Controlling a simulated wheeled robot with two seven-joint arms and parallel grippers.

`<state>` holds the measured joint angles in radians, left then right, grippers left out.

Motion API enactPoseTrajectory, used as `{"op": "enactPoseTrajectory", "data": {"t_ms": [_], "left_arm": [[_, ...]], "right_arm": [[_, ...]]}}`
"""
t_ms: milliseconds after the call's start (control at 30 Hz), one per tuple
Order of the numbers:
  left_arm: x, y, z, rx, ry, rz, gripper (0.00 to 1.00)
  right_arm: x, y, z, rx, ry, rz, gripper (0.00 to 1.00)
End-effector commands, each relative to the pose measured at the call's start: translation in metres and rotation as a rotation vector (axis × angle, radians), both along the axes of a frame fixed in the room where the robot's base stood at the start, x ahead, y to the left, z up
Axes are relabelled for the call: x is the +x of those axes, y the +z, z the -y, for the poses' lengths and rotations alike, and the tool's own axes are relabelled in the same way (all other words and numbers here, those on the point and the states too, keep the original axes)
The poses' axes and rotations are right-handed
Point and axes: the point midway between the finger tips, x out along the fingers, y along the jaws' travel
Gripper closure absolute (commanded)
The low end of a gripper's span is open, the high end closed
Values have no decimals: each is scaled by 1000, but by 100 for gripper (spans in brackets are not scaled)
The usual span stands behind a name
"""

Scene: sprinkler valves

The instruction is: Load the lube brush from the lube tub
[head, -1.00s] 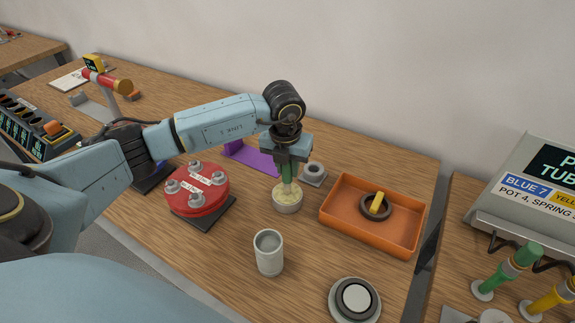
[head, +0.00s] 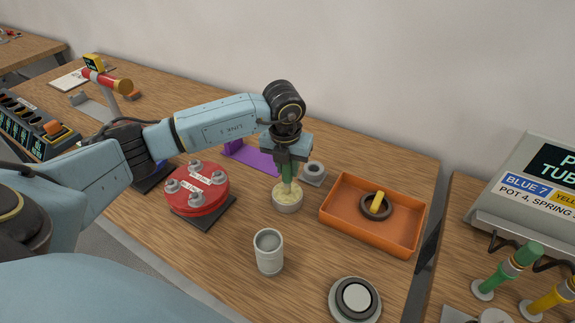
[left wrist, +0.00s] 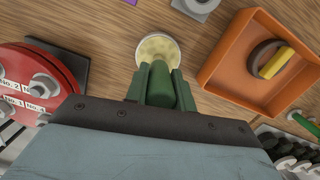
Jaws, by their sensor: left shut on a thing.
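My left gripper (head: 287,172) points down over the lube tub (head: 287,199), a small round pot with pale yellow contents. It is shut on the green-handled lube brush (head: 287,186), held upright. The brush's lower end is at the tub's contents; its bristles are hidden. In the left wrist view, the green brush handle (left wrist: 160,88) sits between the fingers, with the tub (left wrist: 157,47) just beyond. My right gripper is not in view.
An orange tray (head: 340,220) with a dark ring and a yellow piece stands right of the tub. A grey cup (head: 268,251) is in front. A red bolted flange (head: 197,190) is on the left. A purple stand (head: 250,158) is behind. A round disc (head: 354,300) lies front right.

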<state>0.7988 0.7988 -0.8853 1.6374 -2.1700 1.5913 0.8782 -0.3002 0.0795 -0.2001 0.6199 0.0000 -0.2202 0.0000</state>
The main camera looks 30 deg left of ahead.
Motion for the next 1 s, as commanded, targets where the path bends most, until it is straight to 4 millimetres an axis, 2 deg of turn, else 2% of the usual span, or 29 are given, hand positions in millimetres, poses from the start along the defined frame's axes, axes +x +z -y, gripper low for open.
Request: {"op": "enactPoseTrajectory", "data": {"t_ms": [133,267,1000], "left_arm": [[-1,-1,0,0,-1,-4,98],[-1,6,0,0,-1,-4,98],[0,67,0,0,0,0,98]], "right_arm": [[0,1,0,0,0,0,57],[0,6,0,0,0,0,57],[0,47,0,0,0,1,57]]}}
